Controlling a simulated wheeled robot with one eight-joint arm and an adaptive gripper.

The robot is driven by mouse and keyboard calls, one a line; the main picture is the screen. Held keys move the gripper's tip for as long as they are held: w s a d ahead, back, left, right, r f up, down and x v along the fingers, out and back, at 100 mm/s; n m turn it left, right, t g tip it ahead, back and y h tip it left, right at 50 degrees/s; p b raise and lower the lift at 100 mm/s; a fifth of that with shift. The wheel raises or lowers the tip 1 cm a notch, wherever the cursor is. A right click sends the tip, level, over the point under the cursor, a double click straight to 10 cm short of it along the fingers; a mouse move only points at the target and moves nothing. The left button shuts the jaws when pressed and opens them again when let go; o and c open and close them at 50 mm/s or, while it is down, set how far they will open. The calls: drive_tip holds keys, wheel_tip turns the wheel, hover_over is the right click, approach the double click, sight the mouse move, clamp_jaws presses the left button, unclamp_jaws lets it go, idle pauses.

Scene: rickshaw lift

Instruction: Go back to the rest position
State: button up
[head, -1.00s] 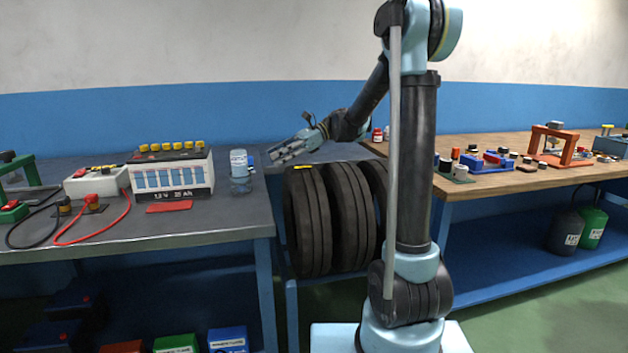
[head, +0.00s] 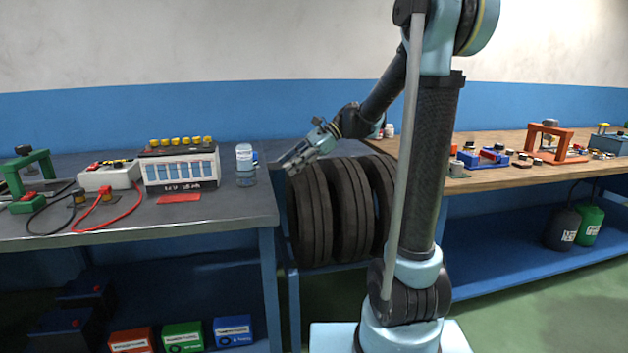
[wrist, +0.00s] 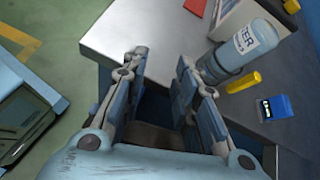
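A yellow stick-like piece (wrist: 243,82) and a small blue box (wrist: 274,108) lie near the bottle.
The metal bench (head: 110,230) on the left holds a battery (head: 180,168) and a charger (head: 110,175) with cables. Several tires (head: 350,210) stand in a rack at the centre. The wooden bench (head: 500,181) on the right carries small parts. Green floor is free at the lower right.

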drive_tip(key=s+d+f+n+t+h, duration=0.3)
drive_tip(key=s+d+f+n+h, duration=0.2)
drive_tip(key=s+d+f, duration=0.4)
drive_tip(key=s+d+f+n+t+h, duration=0.2)
drive_tip(key=s+d+f+n+h, duration=0.3)
drive_tip(key=s+d+f, duration=0.5)
drive_tip(key=s+d+n, duration=0.2)
drive_tip(key=s+d, duration=0.2)
drive_tip(key=d, duration=0.3)
drive_tip(key=shift+t+h, duration=0.4)
drive_tip(key=shift+d, duration=0.1)
